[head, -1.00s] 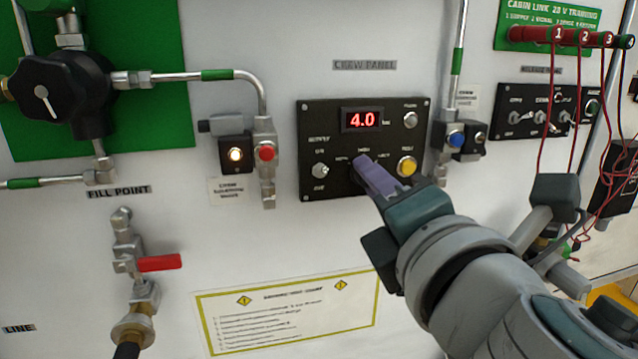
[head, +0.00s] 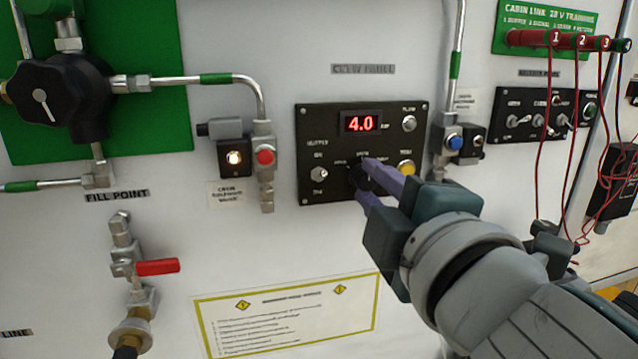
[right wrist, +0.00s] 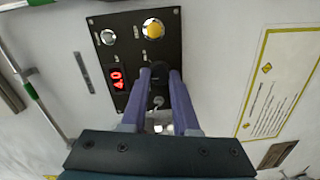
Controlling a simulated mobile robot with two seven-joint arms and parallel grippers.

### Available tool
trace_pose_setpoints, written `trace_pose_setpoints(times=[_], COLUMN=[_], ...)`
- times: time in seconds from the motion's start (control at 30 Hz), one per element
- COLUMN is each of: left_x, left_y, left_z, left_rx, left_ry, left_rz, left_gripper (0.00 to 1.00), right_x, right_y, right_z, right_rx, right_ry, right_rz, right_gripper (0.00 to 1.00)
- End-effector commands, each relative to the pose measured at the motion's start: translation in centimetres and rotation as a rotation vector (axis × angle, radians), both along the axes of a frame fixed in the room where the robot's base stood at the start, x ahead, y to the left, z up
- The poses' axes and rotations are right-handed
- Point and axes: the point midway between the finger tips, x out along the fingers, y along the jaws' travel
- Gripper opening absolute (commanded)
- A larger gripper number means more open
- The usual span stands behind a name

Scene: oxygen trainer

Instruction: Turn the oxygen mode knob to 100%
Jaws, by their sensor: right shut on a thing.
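The crew panel (head: 318,125) is a black plate on the white wall with a red display reading 4.0. My right gripper (head: 367,181) is shut on the knob, one purple finger above and one below. In the right wrist view the knob (right wrist: 159,76) shows between the two fingertips (right wrist: 158,84). The knob's pointer and the small labels around it are too blurred to read. My left gripper is not in view.
A blue-capped valve (head: 455,140) stands just right of the panel. Red cables (head: 541,120) hang further right. The wall below the panel holds a yellow-bordered notice (head: 290,315).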

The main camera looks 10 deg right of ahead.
Motion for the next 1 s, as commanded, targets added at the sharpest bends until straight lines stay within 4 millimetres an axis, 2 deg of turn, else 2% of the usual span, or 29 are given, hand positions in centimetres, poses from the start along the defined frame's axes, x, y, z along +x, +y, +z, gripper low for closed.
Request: trace_pose_setpoints(times=[0.47,0.5,0.7,0.77,1.0], left_x=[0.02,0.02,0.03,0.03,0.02], left_y=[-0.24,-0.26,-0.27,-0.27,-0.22], left_z=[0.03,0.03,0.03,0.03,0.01], left_rx=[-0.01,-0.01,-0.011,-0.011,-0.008], left_ry=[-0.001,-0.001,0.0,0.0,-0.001], left_rz=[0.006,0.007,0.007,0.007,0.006], left_gripper=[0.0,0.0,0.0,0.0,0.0], right_x=[0.0,0.0,0.0,0.0,-0.11], right_y=[0.02,0.02,0.01,0.01,0.0], right_z=[0.01,0.01,0.01,0.01,-0.02], right_rx=[0.013,0.013,0.012,0.012,0.012], right_ry=[0.0,0.0,0.0,0.0,0.0], right_rz=[0.0,0.0,0.001,0.001,0.001], right_gripper=[0.0,0.32,0.54,0.59,0.59])
